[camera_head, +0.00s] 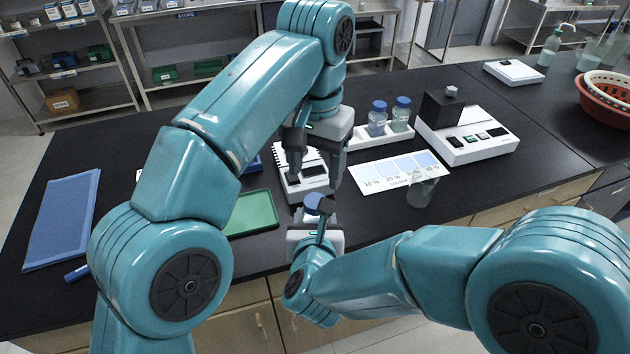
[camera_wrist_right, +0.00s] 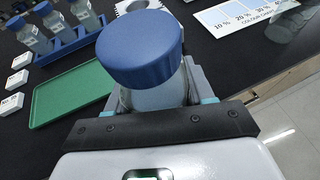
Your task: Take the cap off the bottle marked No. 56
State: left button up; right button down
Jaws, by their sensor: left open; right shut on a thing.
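A bottle with a ribbed blue cap (camera_wrist_right: 140,50) stands out in the right wrist view; its pale body (camera_wrist_right: 160,96) sits between the jaws of my right gripper (camera_wrist_right: 165,108). In the head view the blue cap (camera_head: 317,203) shows above my right gripper (camera_head: 318,228), near the front of the bench. The cap is on the bottle. No number can be read on it. My left gripper (camera_head: 315,178) is open and empty, fingers pointing down, just above and beyond the held bottle. My left arm hides part of the bench.
A blue rack (camera_wrist_right: 72,44) with capped bottles and a green tray (camera_wrist_right: 72,92) lie nearby. Two blue-capped bottles (camera_head: 377,121) stand in a white holder. A beaker (camera_head: 421,190) stands by the colour chart (camera_head: 385,171). A blue mat (camera_head: 62,218) lies left.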

aim_at(315, 200)
pick_arm(q)
notch_tip(315, 200, down, 7)
jog(key=shift+s+r, duration=0.1)
jog(key=shift+r, duration=0.1)
jog(key=shift+c, duration=0.3)
jog(key=c, duration=1)
jog(key=n, duration=1)
jog(key=shift+n, duration=0.3)
jog(key=shift+r, duration=0.2)
jog(key=shift+r, duration=0.95)
